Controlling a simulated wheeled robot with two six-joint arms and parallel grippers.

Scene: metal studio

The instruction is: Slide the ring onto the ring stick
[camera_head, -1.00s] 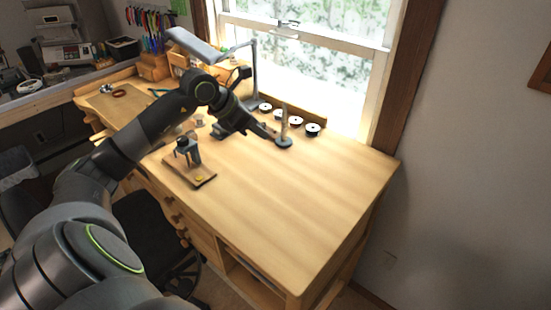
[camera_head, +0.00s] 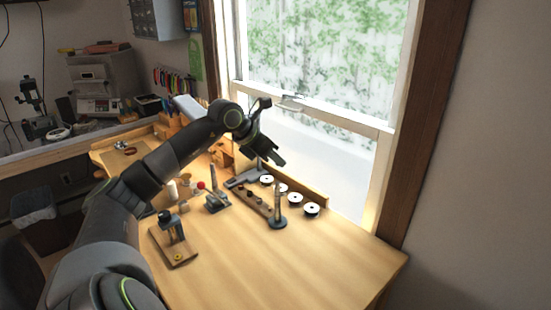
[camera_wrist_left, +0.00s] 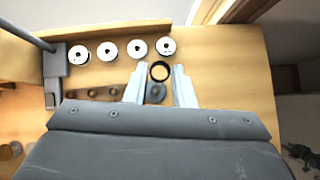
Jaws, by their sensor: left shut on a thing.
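The ring stick (camera_head: 278,203) stands upright on a round dark base (camera_head: 278,223) on the wooden workbench. In the left wrist view the base (camera_wrist_left: 155,95) shows between the fingers, below the ring in the picture. My left gripper (camera_head: 279,160) is above the stick's top in the head view. Its fingers (camera_wrist_left: 160,72) are shut on a small dark ring (camera_wrist_left: 152,73), held between the fingertips with its hole visible. The ring is too small to make out in the head view. I cannot tell whether the ring is exactly over the stick. My right gripper is not in view.
Several white spools (camera_head: 311,209) stand behind the stick near the window. A dark-holed wooden strip (camera_head: 252,197) lies left of it. A small tool on a wooden block (camera_head: 174,240) and a dark stand (camera_head: 217,202) are farther left. The bench's front right is clear.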

